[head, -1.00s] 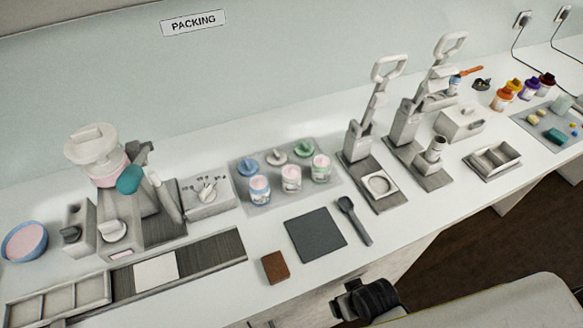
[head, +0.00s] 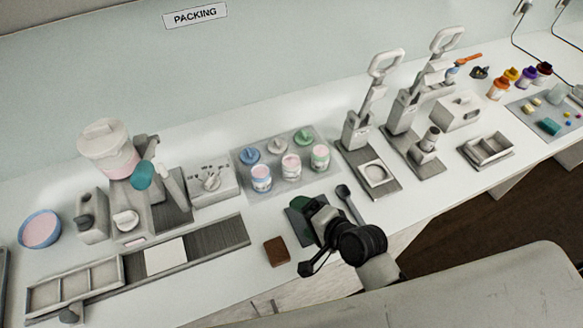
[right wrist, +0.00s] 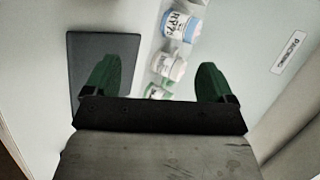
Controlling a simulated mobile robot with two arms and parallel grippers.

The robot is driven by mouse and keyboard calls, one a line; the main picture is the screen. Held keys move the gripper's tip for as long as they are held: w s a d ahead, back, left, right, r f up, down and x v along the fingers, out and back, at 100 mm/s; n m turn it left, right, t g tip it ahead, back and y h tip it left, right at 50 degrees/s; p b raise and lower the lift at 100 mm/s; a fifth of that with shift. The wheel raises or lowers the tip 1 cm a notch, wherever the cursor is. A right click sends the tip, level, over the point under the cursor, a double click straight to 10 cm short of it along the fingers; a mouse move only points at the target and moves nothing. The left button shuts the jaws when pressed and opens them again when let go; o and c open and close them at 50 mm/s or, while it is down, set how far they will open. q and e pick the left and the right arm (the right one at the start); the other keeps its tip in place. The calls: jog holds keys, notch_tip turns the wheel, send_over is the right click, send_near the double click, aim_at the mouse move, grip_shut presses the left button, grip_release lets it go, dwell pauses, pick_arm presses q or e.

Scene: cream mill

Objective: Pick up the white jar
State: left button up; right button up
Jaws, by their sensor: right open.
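The white jar (head: 291,166) stands upright and open in the middle of a front row of three, with pink contents, between the blue jar (head: 261,177) and the green jar (head: 320,157). In the right wrist view the white jar (right wrist: 171,66) shows between and beyond the fingers. My right gripper (head: 303,214) is open and empty, with green fingers over the dark mat, in front of the jars and apart from them. Its fingers also show in the right wrist view (right wrist: 160,80). My left gripper is not in view.
The jars stand on a grey tray (head: 240,172) with blue, whitish and green lids behind them. A dark spoon (head: 345,195) lies right of the mat (head: 292,216). A brown block (head: 277,251) lies in front.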

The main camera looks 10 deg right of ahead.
aim_at(296, 170)
jog(key=w+d+r+m+t+h, duration=0.15)
jog(key=w+m+t, duration=0.35)
jog(key=m, duration=0.6)
jog(key=w+d+r+m+t+h, duration=0.1)
jog(key=w+r+m+t+h, duration=0.15)
jog(key=w+m, duration=0.6)
jog(key=f+m+b, duration=0.1)
jog(key=f+b, duration=0.1)
jog(key=s+f+b, duration=0.1)
jog(key=f+b, duration=0.2)
jog(key=s+f+m+b, duration=0.1)
jog(key=f+b, duration=0.1)
jog(key=f, duration=0.1)
jog(key=shift+s+a+f+m+y, duration=0.1)
jog(key=shift+a+m+y, duration=0.15)
jog(key=shift+m+y, duration=0.15)
jog(key=shift+w+r, duration=0.5)
jog(key=shift+w, duration=0.1)
jog(key=w, duration=0.3)
jog(key=w+a, duration=0.1)
jog(key=w, duration=0.2)
jog(key=shift+w+a, duration=0.15)
jog(key=shift+a, duration=0.05)
jog(key=c, duration=1.1)
jog(key=shift+o, duration=0.2)
